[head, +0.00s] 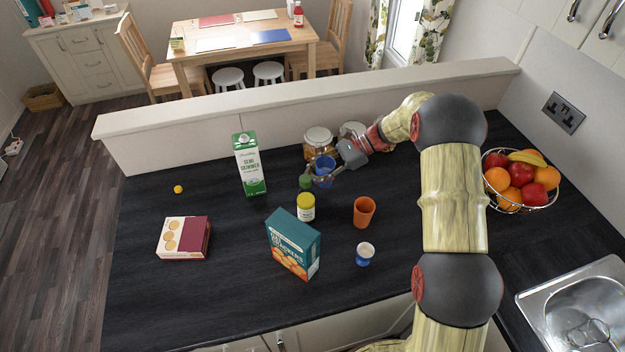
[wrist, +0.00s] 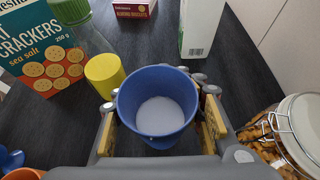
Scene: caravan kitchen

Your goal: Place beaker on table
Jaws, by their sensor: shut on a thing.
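A blue beaker (head: 324,168) with a pale inside bottom is between the fingers of my gripper (head: 326,177), near the back of the dark worktop. In the wrist view the beaker (wrist: 157,80) is upright, and my gripper (wrist: 159,125) is shut on it, one finger at each side. I cannot tell whether its base touches the worktop. An orange beaker (head: 364,211) stands apart, nearer the front. The wooden dining table (head: 241,47) is in the far background, beyond the low partition, with mats and a red bottle on it.
The worktop (head: 220,300) also holds a milk carton (head: 250,163), a cracker box (head: 293,245), a yellow-lidded jar (head: 306,207), a green-topped container (head: 306,182), a blue egg cup (head: 365,254) and glass jars (head: 318,142). The partition (head: 300,97) rises behind.

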